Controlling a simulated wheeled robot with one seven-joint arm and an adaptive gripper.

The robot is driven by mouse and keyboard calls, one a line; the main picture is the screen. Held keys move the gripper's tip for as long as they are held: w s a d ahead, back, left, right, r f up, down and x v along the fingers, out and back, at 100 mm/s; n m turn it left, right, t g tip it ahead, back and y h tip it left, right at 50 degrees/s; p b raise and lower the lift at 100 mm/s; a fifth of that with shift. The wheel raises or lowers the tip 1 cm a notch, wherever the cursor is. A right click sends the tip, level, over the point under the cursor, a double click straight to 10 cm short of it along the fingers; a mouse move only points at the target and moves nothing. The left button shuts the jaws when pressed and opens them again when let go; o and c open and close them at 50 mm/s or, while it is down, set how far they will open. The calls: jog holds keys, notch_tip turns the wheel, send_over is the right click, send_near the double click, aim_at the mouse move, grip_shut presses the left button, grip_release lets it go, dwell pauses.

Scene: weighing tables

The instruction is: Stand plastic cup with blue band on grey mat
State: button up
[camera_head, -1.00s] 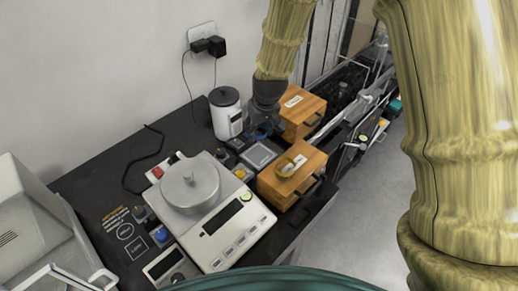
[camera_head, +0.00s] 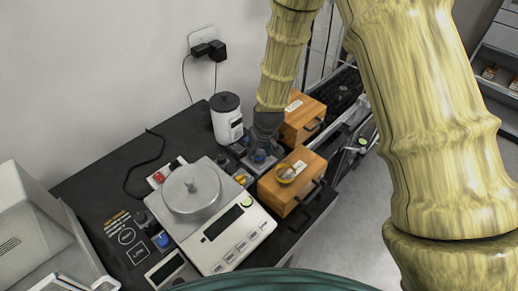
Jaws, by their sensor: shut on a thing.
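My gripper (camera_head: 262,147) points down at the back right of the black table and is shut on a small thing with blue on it. I take this to be the plastic cup with blue band (camera_head: 259,156), though it is tiny and mostly hidden by the fingers. The grey mat (camera_head: 259,171) lies under and around the gripper, between the white canister and the front wooden box, and is largely covered. I cannot tell whether the cup touches the mat.
A white balance (camera_head: 225,235) with a round metal pan stands to the left. A white canister (camera_head: 227,120) is close behind the gripper. Small items crowd the mat's left side.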

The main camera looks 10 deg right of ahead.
jog(key=shift+f, duration=0.1)
jog(key=o, duration=0.8)
jog(key=shift+b+v, duration=1)
jog(key=shift+v, duration=5.15)
